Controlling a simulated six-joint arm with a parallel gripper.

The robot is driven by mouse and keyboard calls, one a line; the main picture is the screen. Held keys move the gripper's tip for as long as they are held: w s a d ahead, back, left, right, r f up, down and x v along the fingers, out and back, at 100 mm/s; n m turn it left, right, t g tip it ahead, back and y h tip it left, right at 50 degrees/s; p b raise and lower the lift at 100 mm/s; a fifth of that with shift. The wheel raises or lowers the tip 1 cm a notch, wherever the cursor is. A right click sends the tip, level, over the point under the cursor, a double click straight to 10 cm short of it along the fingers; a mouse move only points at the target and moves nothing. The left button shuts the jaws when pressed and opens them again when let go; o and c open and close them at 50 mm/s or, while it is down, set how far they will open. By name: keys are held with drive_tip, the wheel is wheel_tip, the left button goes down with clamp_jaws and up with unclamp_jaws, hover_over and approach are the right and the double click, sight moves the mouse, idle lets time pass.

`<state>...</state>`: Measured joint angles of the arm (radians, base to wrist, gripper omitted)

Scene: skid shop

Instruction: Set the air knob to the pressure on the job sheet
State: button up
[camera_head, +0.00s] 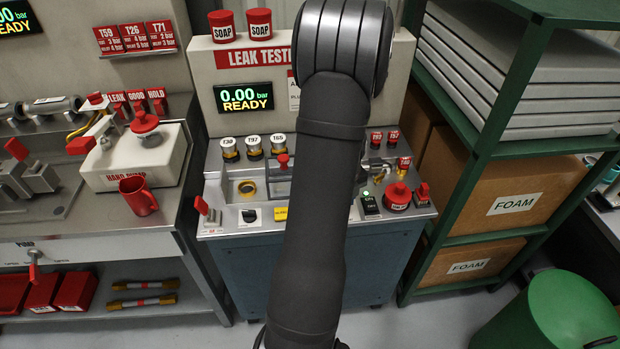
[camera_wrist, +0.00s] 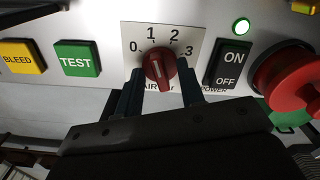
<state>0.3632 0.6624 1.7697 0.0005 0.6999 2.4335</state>
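The red air knob (camera_wrist: 160,70) sits on a white dial plate (camera_wrist: 190,38) marked 0, 1, 2 and 3 in the wrist view. Its pale pointer line points roughly upward, near the 1; the exact setting is hard to read. My gripper (camera_wrist: 160,80) has its two dark fingers apart, one on each side of the knob; I see no clear contact. In the head view my arm hides the knob and gripper. A sheet (camera_head: 294,92) on the leak tester is mostly hidden by my arm, so I cannot tell whether it is the job sheet.
A green TEST button (camera_wrist: 77,59) and yellow BLEED button (camera_wrist: 20,57) are left of the knob. The ON/OFF power switch (camera_wrist: 229,64) and a large red button (camera_wrist: 288,80) are close on its right. The tester display (camera_head: 244,97) reads 0.00 bar READY.

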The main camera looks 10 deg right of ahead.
drive_tip(key=shift+s+f, duration=0.25)
drive_tip(key=shift+f, duration=0.3)
drive_tip(key=shift+w+r, duration=0.15)
drive_tip(key=shift+r, duration=0.4)
wheel_tip(320, 180, up, 2)
drive_tip(key=shift+w+r, duration=0.1)
drive_tip(key=shift+r, duration=2.15)
drive_tip(key=shift+r, duration=2.5)
idle(1.4)
